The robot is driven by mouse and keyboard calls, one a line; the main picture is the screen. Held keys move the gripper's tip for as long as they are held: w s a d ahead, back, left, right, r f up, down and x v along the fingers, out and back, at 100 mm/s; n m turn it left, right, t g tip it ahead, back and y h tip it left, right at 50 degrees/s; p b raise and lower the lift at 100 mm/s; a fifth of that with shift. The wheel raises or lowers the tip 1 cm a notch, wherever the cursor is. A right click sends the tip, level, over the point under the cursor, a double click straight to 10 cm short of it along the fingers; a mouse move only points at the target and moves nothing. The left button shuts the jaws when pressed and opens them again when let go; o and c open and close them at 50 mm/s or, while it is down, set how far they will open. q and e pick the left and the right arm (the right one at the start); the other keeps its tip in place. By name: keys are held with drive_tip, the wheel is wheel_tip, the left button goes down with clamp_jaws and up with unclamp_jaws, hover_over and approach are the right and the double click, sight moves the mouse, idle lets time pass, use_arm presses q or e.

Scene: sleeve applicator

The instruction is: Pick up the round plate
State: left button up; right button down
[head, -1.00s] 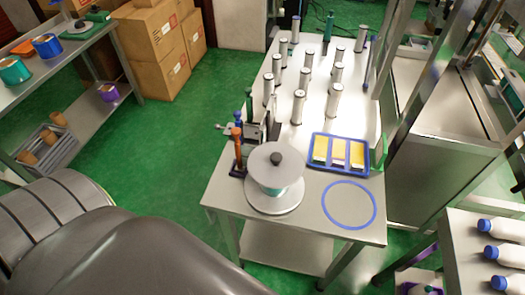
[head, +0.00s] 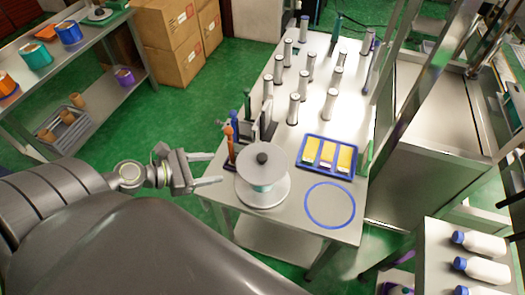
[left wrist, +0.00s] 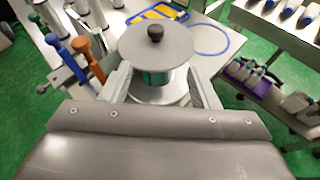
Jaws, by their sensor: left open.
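The round plate (head: 262,160) is a grey disc with a black knob in its middle. It lies flat on top of a teal roll, above a wider grey base disc (head: 262,193) at the near left corner of the table. The plate also shows in the left wrist view (left wrist: 157,44). My left gripper (head: 216,168) is open and empty, just left of the plate in the head view and apart from it. In the left wrist view its two fingers show on either side of the teal roll (left wrist: 157,77), below the plate. My right gripper is not in view.
Tools with orange and blue handles (head: 229,135) stand in a holder behind the plate. A blue tray (head: 322,175) with yellow packs and a blue ring (head: 329,205) lie to the right. Several upright silver cylinders (head: 293,107) stand farther back.

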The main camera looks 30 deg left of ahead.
use_arm(q)
drive_tip(key=r+n, duration=0.1)
drive_tip(key=b, duration=0.1)
approach(261, 157)
drive_tip(key=x, duration=0.5)
drive_tip(key=shift+d+f, duration=0.2)
drive_tip(key=b+x, duration=0.3)
drive_tip(key=x, duration=0.1)
drive_tip(key=shift+w+f+b, duration=0.25)
drive_tip(key=shift+w+b, duration=0.1)
drive_tip(key=shift+w, duration=0.05)
drive_tip(key=shift+w+d, duration=0.15)
drive_tip(key=shift+w, duration=0.1)
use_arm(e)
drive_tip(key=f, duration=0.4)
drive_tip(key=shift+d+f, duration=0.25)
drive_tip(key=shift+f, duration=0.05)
use_arm(q)
drive_tip(key=c, duration=1.2)
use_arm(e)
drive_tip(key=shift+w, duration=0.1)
